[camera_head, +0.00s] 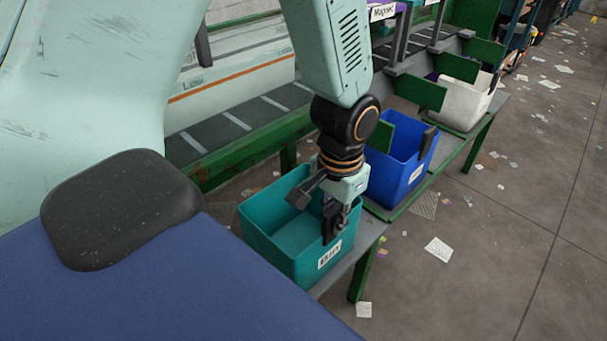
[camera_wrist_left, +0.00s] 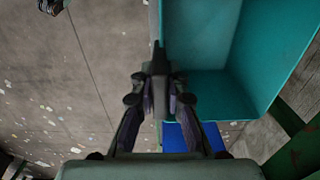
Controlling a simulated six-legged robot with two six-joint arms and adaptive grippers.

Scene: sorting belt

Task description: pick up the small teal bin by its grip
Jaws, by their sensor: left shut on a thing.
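The small teal bin (camera_head: 283,258) sits on a grey shelf with green legs, below the middle of the head view. It is open at the top and looks empty, with a white label on its outer side. It also shows in the left wrist view (camera_wrist_left: 283,45). My left gripper (camera_head: 333,232) points down at the bin's right wall. In the left wrist view my left gripper (camera_wrist_left: 160,78) has its fingers closed together on the bin's rim at the grip. The grip itself is mostly hidden by the fingers. My right gripper is not in view.
A blue bin (camera_head: 402,165) stands just behind the teal one, and a white bin (camera_head: 462,104) farther back. A conveyor belt (camera_head: 235,122) with a green frame runs on the left. Paper scraps litter the open floor (camera_head: 480,260) on the right.

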